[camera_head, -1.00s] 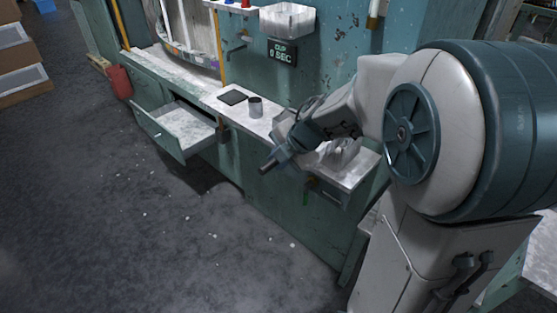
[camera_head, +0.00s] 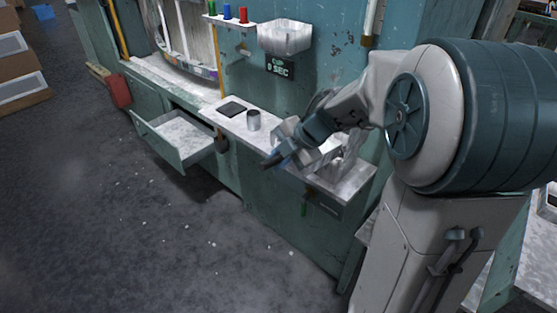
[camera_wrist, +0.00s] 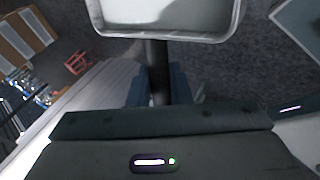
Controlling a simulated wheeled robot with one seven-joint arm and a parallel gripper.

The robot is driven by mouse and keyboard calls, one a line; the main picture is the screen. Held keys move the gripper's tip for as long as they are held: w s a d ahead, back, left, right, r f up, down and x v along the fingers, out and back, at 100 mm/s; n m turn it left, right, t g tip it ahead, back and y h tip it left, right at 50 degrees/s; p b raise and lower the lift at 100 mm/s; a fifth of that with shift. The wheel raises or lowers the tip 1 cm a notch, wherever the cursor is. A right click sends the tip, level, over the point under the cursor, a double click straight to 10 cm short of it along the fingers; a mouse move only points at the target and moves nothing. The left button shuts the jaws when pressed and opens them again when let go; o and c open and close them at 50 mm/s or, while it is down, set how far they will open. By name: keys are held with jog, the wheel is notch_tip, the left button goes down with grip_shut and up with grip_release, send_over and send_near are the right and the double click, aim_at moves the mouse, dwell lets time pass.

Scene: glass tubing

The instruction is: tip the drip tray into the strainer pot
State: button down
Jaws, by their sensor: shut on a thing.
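My gripper (camera_wrist: 158,88) is shut on the dark handle (camera_wrist: 156,64) of a pale, round-cornered drip tray (camera_wrist: 165,37). In the wrist view the tray spans the top, cut off by the frame edge, and its visible inside looks plain. In the head view my gripper (camera_head: 280,156) is just in front of the counter. The tray is hard to separate there from pale shapes by the wrist. A small grey cylindrical pot (camera_head: 253,121), likely the strainer pot, stands upright on the counter, left of and beyond my gripper and apart from it. Its inside is too small to read.
A dark square pad (camera_head: 231,109) lies on the counter left of the pot. An open drawer (camera_head: 178,143) juts out at left. The floor in front is mostly free.

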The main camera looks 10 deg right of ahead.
jog(key=shift+w+d+r+y+p, duration=0.1)
jog(key=shift+r+y+p, duration=0.3)
jog(key=shift+r+p, duration=0.45)
jog(key=shift+w+d+r+g+p, duration=0.1)
jog(key=shift+r+g+p, duration=0.2)
jog(key=shift+p, duration=0.3)
jog(key=shift+w+d+r+p, duration=0.15)
jog(key=shift+r+p, duration=0.1)
jog(key=shift+p, duration=0.35)
